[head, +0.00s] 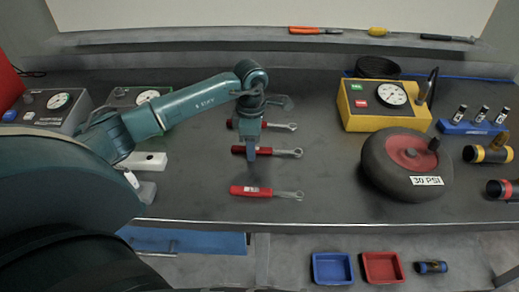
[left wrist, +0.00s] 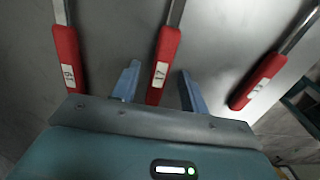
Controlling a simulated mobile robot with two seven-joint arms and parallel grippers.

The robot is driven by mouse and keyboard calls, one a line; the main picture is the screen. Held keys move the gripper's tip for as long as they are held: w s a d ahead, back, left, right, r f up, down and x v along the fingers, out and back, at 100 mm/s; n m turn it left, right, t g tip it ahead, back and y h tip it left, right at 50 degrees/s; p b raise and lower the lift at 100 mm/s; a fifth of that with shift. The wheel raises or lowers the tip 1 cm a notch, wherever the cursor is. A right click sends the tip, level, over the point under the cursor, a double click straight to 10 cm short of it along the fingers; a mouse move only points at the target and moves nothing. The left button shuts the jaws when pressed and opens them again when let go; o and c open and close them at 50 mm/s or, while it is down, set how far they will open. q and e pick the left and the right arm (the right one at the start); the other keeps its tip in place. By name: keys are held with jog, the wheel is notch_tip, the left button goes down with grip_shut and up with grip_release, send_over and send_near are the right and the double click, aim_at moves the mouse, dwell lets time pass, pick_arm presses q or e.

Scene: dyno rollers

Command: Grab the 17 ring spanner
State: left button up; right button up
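Three red-handled ring spanners lie on the dark bench. The middle one (head: 280,152) bears a label that reads 17 in the left wrist view (left wrist: 164,52). A second spanner (head: 278,125) lies behind it and a third (head: 262,192) in front, in the head view. My left gripper (head: 251,152) is over the middle spanner's handle, pointing down. In the left wrist view the gripper (left wrist: 160,72) is open, one finger on each side of the 17 handle, with gaps showing. Whether the fingers reach down beside the handle is unclear. My right gripper is not in view.
In the left wrist view, a neighbouring spanner (left wrist: 66,58) lies left and another (left wrist: 257,82) right, its label unclear. A yellow gauge box (head: 385,104) and a wheel (head: 380,170) marked 30 PSI stand right. Blue (head: 332,282) and red (head: 382,281) trays sit below the bench front.

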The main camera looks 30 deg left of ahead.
pick_arm(q)
grip_shut()
jog(key=shift+r, duration=0.15)
